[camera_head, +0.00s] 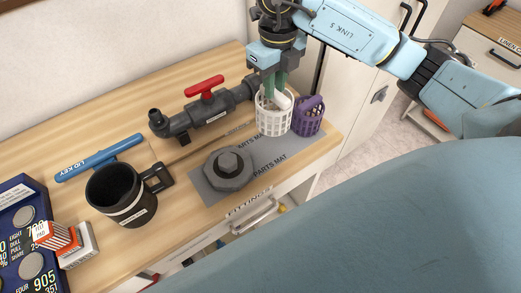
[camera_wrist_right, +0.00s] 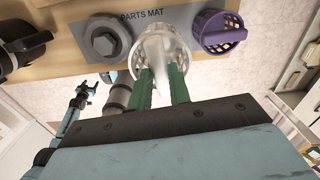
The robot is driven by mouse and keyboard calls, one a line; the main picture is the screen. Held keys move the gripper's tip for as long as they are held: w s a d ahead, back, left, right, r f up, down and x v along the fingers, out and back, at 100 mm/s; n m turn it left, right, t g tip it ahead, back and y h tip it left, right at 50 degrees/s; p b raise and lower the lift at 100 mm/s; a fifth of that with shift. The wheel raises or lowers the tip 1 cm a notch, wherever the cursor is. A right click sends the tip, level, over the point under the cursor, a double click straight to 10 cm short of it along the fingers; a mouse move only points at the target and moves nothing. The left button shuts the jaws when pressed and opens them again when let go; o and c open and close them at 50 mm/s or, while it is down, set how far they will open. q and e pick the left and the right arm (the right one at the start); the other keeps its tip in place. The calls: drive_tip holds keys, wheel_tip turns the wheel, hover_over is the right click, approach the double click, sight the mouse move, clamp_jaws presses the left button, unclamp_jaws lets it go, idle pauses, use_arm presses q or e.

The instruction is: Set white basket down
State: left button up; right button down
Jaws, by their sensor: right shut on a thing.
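The white basket (camera_head: 273,121) is upright over the back right part of the grey parts mat (camera_head: 207,189), just left of the purple basket (camera_head: 308,124). I cannot tell whether its base touches the mat. My right gripper (camera_head: 273,88) points down into it from above, its green fingers shut on a white part of the basket. In the right wrist view, the fingers (camera_wrist_right: 165,88) reach to the white basket (camera_wrist_right: 148,50). A small light-blue arm of mine (camera_wrist_right: 72,120) shows at the left there; its gripper is too small to read.
A grey hex-topped cap (camera_head: 228,168) sits on the mat. Behind it lies a dark valve with a red handle (camera_head: 204,87). A black cup (camera_head: 121,193), a blue lid key (camera_head: 98,158) and small boxes stand to the left. The table's right edge is close to the purple basket.

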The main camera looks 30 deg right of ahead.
sight(274, 115)
drive_tip(key=shift+d+m, duration=0.1)
drive_tip(key=shift+m, duration=0.3)
drive_tip(key=shift+f, duration=0.3)
wheel_tip(274, 115, down, 9)
drive_tip(key=shift+f, duration=0.25)
drive_tip(key=c, duration=1.3)
unclamp_jaws()
wheel_tip(274, 115, up, 12)
drive_tip(key=shift+r, duration=0.15)
